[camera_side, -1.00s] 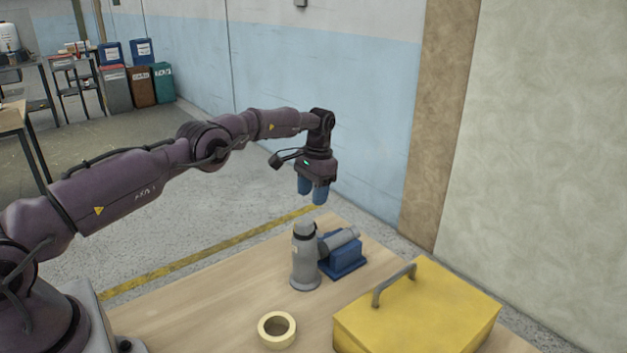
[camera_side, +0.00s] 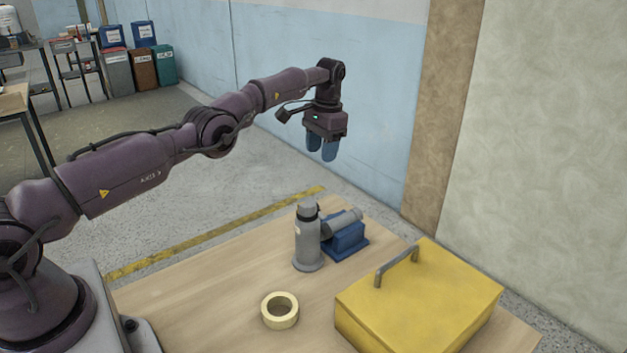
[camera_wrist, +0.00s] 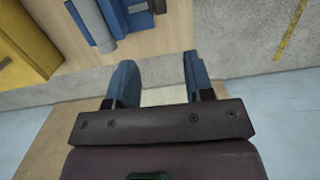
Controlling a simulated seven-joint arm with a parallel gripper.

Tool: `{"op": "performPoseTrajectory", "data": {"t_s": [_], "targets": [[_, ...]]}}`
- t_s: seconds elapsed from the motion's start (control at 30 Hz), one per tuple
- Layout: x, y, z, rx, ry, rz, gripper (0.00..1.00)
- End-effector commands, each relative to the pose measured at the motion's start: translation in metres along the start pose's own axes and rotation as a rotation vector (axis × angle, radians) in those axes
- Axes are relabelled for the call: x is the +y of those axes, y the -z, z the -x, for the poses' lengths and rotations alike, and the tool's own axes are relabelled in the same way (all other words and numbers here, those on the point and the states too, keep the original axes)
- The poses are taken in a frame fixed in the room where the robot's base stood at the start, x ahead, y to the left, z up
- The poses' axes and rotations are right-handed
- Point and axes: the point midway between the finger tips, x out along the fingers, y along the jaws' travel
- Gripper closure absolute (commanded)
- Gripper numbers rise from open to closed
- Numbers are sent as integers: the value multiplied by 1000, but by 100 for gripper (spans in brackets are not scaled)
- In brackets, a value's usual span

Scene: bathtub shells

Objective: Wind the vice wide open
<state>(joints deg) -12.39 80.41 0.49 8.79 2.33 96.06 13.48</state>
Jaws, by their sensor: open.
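The vice appears to be the blue block with a grey cylindrical part (camera_side: 347,241) near the far edge of the table in the side view. A grey upright bottle-like thing (camera_side: 307,245) stands in front of it and hides its left end. I cannot make out the vice's handle or how wide its jaws stand. My gripper (camera_side: 322,148) is above and behind the vice, well clear of it, pointing down, open and empty. In the wrist view my two blue fingers (camera_wrist: 160,78) are apart with nothing between them. Part of the blue body (camera_wrist: 92,22) shows at the top there.
A yellow box with a grey handle (camera_side: 425,300) sits on the right of the wooden table (camera_side: 190,298). A cream tape ring (camera_side: 280,310) lies near the front. The table's left part is clear. A wall (camera_side: 370,130) rises behind the table.

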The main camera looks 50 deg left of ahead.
Motion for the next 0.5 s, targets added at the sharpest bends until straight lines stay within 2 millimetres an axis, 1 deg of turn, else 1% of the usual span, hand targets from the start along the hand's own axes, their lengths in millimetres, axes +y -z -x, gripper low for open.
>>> {"op": "performPoseTrajectory", "data": {"t_s": [0.03, 0.07, 0.13, 0.17, 0.23, 0.27, 0.37, 0.4, 0.47, 0.5], "targets": [[6, -2, 12, -6, 1, -9, 52], [9, -3, 17, -7, -3, -12, 52], [17, -4, 24, 2, -21, 37, 52], [21, -4, 26, 10, -32, 81, 52], [28, -6, 28, 32, -66, 228, 52], [31, -8, 28, 41, -84, 304, 52], [37, -14, 26, 71, -154, 612, 52], [38, -17, 24, 78, -187, 754, 52], [39, -24, 20, 85, -239, 978, 52], [39, -28, 17, 87, -274, 1132, 52]]}}
